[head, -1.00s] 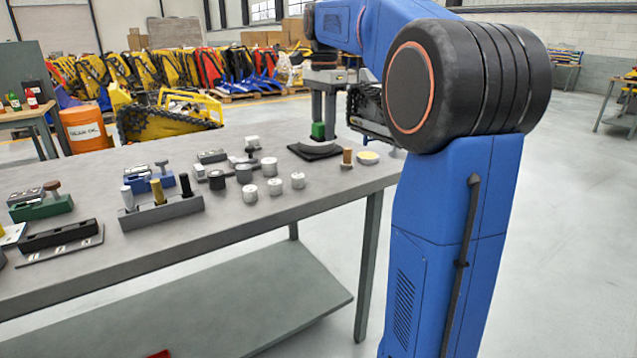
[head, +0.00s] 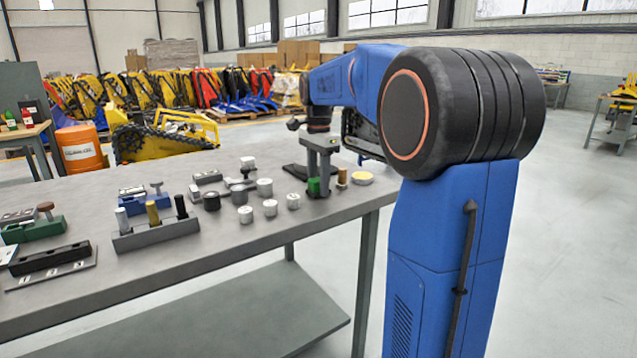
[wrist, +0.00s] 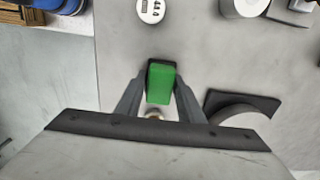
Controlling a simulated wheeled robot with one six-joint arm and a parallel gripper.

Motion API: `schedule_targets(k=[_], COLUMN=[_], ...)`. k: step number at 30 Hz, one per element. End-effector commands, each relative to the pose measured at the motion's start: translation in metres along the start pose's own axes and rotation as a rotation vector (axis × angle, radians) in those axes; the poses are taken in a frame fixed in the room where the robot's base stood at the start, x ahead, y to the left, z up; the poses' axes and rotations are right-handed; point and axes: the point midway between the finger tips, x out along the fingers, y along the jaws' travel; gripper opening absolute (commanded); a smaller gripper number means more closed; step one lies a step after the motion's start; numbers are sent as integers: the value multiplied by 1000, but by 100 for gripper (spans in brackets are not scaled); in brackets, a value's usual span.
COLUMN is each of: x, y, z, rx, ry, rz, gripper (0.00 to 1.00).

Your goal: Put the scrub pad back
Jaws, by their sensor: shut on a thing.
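My gripper (head: 317,180) points down over the right part of the grey workbench (head: 250,232). It is shut on a green block (head: 314,187), which I take to be the scrub pad. In the wrist view the pad (wrist: 161,84) sits between the two fingers, with a dark edge at its far end. Whether the pad touches the bench top is not clear. A black stand with a curved pale part (wrist: 245,112) lies right of the gripper in the wrist view.
A brown peg (head: 342,177) and a yellow-topped disc (head: 362,178) stand right of the gripper. Several pale cylinders (head: 270,208) stand to its left. A grey rack (head: 155,235) holds upright pegs further left. Clear bench lies in front of the gripper.

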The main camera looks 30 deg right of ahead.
Motion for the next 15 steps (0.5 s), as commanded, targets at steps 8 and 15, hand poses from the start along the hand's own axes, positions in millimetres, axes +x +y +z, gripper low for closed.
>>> schedule_targets(k=[8, 15], x=[2, 2], y=[0, 0], z=[0, 0], rx=[0, 0], ry=[0, 0], rz=[0, 0], gripper=[39, 53])
